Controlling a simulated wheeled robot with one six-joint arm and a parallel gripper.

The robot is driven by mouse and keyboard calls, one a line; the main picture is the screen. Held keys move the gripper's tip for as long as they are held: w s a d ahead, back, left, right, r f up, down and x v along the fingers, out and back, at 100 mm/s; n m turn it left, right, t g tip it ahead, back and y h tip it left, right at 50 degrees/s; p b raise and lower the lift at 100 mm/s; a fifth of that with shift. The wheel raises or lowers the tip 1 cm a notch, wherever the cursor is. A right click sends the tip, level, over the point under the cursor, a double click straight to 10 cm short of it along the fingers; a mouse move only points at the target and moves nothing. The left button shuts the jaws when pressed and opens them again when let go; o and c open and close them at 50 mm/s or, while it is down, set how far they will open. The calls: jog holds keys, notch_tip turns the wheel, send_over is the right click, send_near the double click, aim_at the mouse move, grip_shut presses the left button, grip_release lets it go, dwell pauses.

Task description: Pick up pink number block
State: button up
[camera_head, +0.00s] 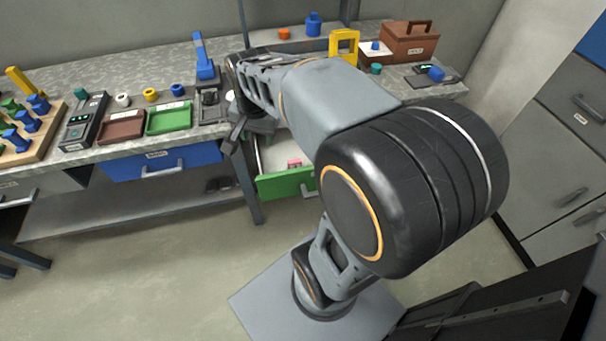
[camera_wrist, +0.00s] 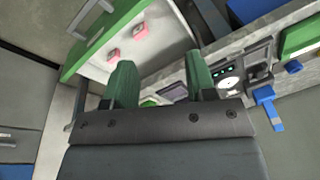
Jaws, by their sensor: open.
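Two small pink blocks lie inside an open drawer with a green front (camera_head: 287,185). In the wrist view one pink block (camera_wrist: 140,28) is at upper centre and the other pink block (camera_wrist: 113,54) is a little lower left. In the head view pink (camera_head: 294,163) shows in the drawer; my arm hides part of the drawer. I cannot read any number on the blocks. My gripper (camera_wrist: 160,62) has its two green fingers spread apart with nothing between them. In the head view my gripper (camera_head: 236,138) is beside the bench edge, left of the drawer and above it, apart from the blocks.
The workbench (camera_head: 130,68) bears a green tray (camera_head: 170,118), a brown tray (camera_head: 121,127), a yellow frame (camera_head: 344,45) and a brown toolbox (camera_head: 410,42). A closed blue drawer (camera_head: 125,164) is left of the open one. Grey cabinets (camera_head: 560,145) stand at right.

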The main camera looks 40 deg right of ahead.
jog(key=w+d+f+m+g+b, duration=0.1)
jog(key=w+d+f+m+b, duration=0.25)
jog(key=d+f+m, duration=0.25)
jog(key=w+d+f+m+g+b, duration=0.1)
jog(key=w+d+f+m+b, duration=0.1)
jog(key=d+f+m+b, duration=0.35)
jog(key=m, duration=0.2)
send_over(291, 162)
notch_tip(291, 162, down, 9)
jog(key=shift+d+f+b, duration=0.15)
jog(key=shift+b, duration=0.3)
jog(key=shift+f+b, duration=0.95)
jog(key=shift+f, duration=2.15)
jog(key=shift+c, duration=0.4)
grip_shut()
